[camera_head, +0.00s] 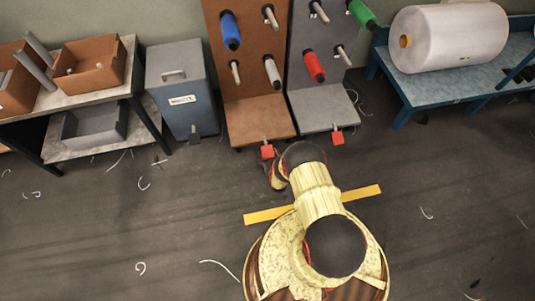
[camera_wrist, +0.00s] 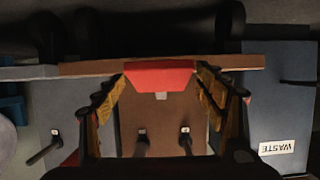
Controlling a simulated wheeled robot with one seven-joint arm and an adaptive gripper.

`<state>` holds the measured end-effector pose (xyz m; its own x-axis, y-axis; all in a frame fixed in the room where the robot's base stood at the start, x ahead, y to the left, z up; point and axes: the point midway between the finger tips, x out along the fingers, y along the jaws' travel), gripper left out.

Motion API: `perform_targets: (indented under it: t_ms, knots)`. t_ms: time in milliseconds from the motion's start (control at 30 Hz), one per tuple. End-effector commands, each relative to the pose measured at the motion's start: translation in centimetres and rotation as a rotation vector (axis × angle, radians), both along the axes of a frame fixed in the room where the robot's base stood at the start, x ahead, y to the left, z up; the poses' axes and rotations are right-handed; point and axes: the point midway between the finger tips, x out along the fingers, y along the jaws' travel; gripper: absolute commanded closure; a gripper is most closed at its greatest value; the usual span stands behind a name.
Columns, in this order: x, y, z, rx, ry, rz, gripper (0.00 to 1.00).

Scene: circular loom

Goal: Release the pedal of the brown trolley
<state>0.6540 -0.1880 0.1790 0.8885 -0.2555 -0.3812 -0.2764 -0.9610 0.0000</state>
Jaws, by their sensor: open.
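The brown trolley (camera_head: 262,115) stands against the wall with a red pedal (camera_head: 267,152) at its front foot. My gripper (camera_head: 277,178) is low over the floor just in front of this pedal, partly hidden by my arm. In the wrist view, the brown trolley (camera_wrist: 165,118) fills the middle. Its red pedal (camera_wrist: 160,72) shows between the two spread fingers of my gripper (camera_wrist: 163,88). The fingers are open and hold nothing. I cannot tell whether they touch the pedal.
A grey trolley (camera_head: 318,108) with its own red pedal (camera_head: 338,137) stands close on the right. A blue-grey waste bin (camera_head: 182,95) is close on the left. A blue table (camera_head: 405,100) bears a large white roll (camera_head: 450,38). Yellow tape (camera_head: 265,215) and thread scraps lie on the open floor.

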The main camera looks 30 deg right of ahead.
Motion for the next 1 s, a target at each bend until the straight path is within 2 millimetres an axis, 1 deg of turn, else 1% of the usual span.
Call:
perform_targets:
  t_ms: [33, 167, 400, 1000]
  knots:
    - [0.32, -0.08, -0.36, 0.0, 0.0, 0.0, 0.29]
    - [0.78, -0.21, -0.48, 0.001, 0.002, 0.0, 0.29]
    - [0.85, -0.24, -0.4, 0.001, 0.002, 0.0, 0.29]
    - [0.84, -0.24, -0.39, 0.001, 0.002, 0.0, 0.63]
